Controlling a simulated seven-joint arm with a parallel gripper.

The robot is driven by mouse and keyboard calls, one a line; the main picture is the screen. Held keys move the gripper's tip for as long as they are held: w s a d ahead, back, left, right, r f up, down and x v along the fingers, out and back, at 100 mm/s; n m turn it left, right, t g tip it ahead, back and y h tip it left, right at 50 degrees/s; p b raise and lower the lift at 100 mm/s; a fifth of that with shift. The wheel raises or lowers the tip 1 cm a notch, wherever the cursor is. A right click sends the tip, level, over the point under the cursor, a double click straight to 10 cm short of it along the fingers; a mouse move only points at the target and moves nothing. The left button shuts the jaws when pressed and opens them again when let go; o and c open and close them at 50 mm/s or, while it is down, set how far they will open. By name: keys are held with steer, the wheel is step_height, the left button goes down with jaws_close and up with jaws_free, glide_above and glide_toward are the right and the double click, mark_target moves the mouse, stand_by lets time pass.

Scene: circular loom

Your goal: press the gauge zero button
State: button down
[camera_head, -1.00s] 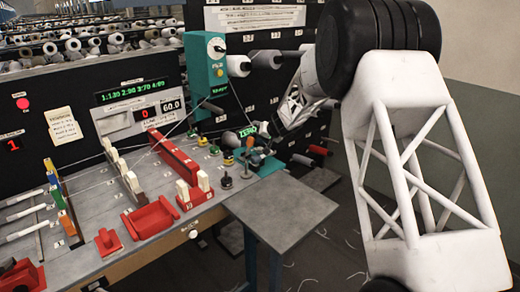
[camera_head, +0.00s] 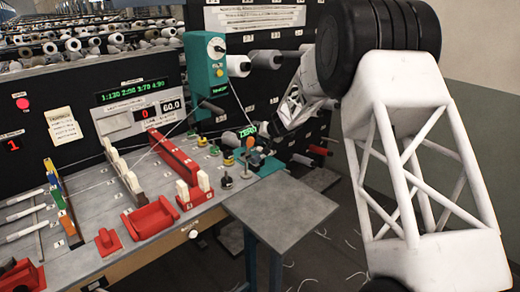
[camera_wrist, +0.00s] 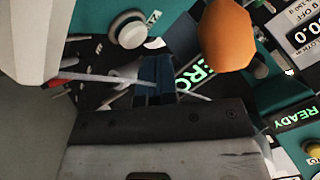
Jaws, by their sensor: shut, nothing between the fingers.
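A round white button (camera_wrist: 128,30) in a dark collar sits on a teal surface at the upper left of the wrist view. A label beside it is only partly readable and starts with Z. A green lit ZERO sign (camera_wrist: 196,72) is partly hidden behind my gripper; it also shows in the head view (camera_head: 247,131). My gripper (camera_wrist: 155,72) has its blue fingers shut and empty. In the wrist view the fingertips are below and right of the white button, apart from it in the picture. I cannot tell the depth between them.
A large orange knob (camera_wrist: 227,38) stands close to the right of the fingers. A green READY display (camera_wrist: 296,129) is at the right. In the head view, a red rail (camera_head: 172,153), a red tray (camera_head: 150,217) and small knobs occupy the bench. A grey side table (camera_head: 280,207) is clear.

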mark_target(261, 148)
steer(key=shift+f, duration=0.95)
stand_by(1.4)
steer(key=shift+r, duration=0.9)
steer(key=shift+r, duration=0.1)
steer(key=shift+r, duration=2.4)
